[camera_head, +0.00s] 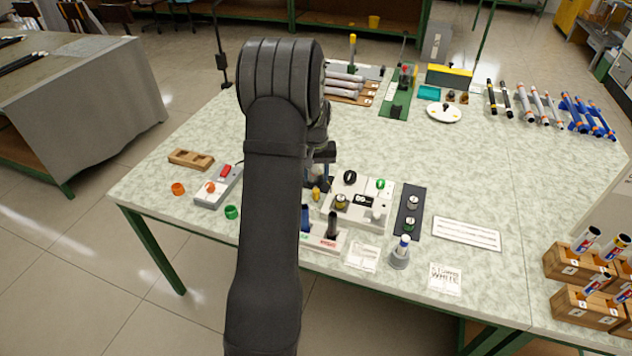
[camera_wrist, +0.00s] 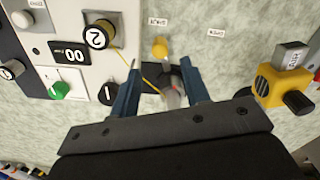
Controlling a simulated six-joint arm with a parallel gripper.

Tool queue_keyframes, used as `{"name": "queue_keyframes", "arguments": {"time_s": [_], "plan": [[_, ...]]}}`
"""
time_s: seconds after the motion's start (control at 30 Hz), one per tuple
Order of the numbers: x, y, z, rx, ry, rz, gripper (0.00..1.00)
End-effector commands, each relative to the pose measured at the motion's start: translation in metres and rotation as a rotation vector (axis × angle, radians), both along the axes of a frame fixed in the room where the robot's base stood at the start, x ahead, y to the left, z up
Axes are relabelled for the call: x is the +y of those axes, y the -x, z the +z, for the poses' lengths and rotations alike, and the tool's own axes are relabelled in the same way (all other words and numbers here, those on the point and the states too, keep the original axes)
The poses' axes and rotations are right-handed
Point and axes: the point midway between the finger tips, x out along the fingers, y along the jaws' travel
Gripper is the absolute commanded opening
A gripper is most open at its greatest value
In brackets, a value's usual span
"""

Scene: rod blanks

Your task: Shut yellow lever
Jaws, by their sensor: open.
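A small yellow knob (camera_wrist: 160,47), which looks like the tip of the yellow lever, lies just beyond and between my fingertips in the wrist view. A grey cylinder (camera_wrist: 172,92) stands behind it, between the fingers. The yellow knob also shows in the head view (camera_head: 316,194), just left of the control panel. My gripper (camera_wrist: 160,65) is open, its two blue-grey fingers apart on either side of the cylinder. In the head view my gripper (camera_head: 322,172) is low over the table and partly hidden by my arm. I cannot tell whether the fingers touch anything.
The white control panel (camera_head: 359,222) with knobs is close beside the gripper. A yellow box with a black knob (camera_wrist: 278,86) stands at the right of the wrist view. Two small labels lie beyond the lever, unclear. A red-button box (camera_head: 218,187) stands left of my arm.

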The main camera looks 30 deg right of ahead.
Motion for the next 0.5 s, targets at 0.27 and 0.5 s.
{"name": "queue_keyframes", "arguments": {"time_s": [0.27,0.5], "plan": [[0.0004,-0.0001,0.0054,0.0,0.0,0.0,0.43],[0.0067,-0.003,0.0057,0.012,0.01,0.072,0.11]]}}
